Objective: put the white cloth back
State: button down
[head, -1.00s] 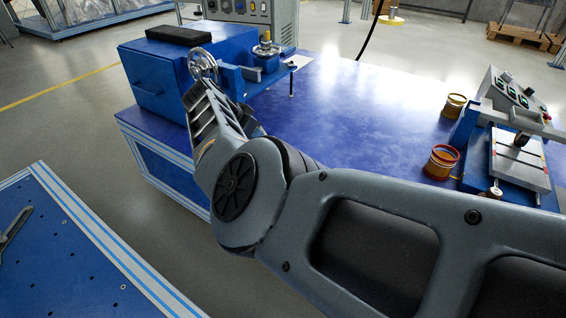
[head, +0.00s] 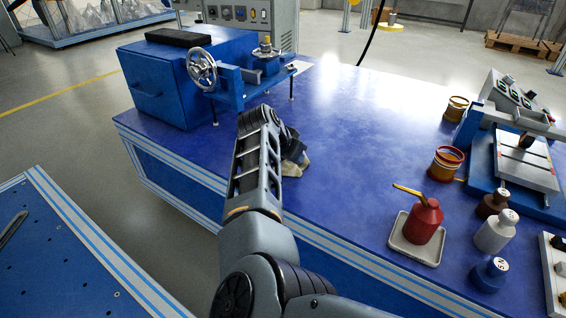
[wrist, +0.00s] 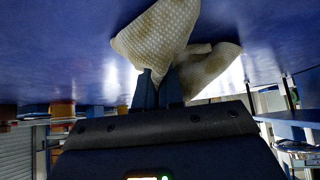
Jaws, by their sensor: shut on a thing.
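The white cloth (wrist: 158,38) is crumpled and off-white with brownish stains. In the wrist view my gripper (wrist: 161,80) is shut on it, and folds spread out to both sides of the fingertips. In the head view my gripper (head: 288,152) is low over the near part of the blue tabletop (head: 350,120). Only a small pale piece of the cloth (head: 298,166) shows there beside the gripper; my arm hides the rest. I cannot tell whether the cloth touches the table.
A blue machine with a handwheel (head: 202,68) stands at the back left. A red can (head: 422,220) on a grey tray (head: 398,246), bottles (head: 495,230) and orange-brown cups (head: 446,163) stand at the right. The middle of the table is clear.

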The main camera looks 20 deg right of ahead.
jog(key=c, duration=0.9)
grip_release()
jog(key=p, duration=0.1)
jog(key=r+p, duration=0.1)
jog(key=p, duration=0.1)
jog(key=shift+s+d+r, duration=0.2)
jog(key=shift+d+r, duration=0.05)
jog(key=shift+r, duration=0.05)
jog(key=p, duration=0.2)
jog(key=r+p, duration=0.1)
jog(key=p, duration=0.1)
jog(key=shift+s+d+r+p, duration=0.2)
jog(key=shift+d+r+p, duration=0.1)
